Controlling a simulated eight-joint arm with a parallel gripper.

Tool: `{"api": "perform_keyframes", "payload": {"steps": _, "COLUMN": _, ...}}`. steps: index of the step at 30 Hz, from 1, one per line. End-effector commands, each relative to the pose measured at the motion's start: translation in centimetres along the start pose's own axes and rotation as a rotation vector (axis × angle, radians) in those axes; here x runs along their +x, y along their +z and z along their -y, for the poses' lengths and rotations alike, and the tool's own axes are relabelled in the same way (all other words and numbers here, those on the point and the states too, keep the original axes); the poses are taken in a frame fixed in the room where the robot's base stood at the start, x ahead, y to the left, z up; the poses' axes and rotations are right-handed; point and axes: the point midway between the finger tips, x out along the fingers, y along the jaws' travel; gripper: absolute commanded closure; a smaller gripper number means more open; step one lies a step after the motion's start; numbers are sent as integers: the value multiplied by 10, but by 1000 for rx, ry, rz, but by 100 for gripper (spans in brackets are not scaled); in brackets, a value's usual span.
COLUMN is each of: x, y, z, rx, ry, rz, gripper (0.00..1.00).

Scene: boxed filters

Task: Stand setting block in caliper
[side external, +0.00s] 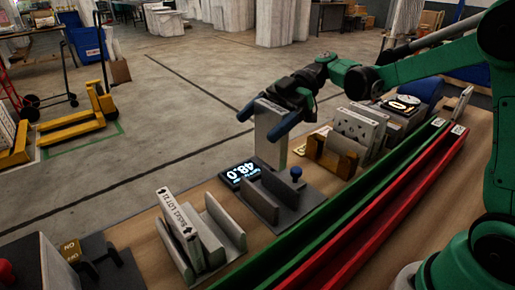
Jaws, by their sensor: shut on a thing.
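The setting block (270,136) is a pale grey upright slab. The caliper (309,206) is a dark base with two upright grey jaws, a blue knob and a lit display (239,175) reading 48.0. The block is above and behind the caliper jaws in the side external view. I cannot tell whether its lower end touches anything. The gap between the jaws looks empty.
A grey holder with a labelled box (181,220) is at front left. Green (345,196) and red (375,214) channels run along the bench.

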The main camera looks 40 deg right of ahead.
Motion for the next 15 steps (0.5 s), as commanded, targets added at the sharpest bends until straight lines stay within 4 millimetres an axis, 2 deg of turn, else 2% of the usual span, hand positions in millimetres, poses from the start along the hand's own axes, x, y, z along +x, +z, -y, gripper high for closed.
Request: {"api": "perform_keyframes", "payload": {"steps": 15, "x": 15, "y": 36, "z": 0, "rx": 0, "ry": 0, "rz": -1, "gripper": 93}}
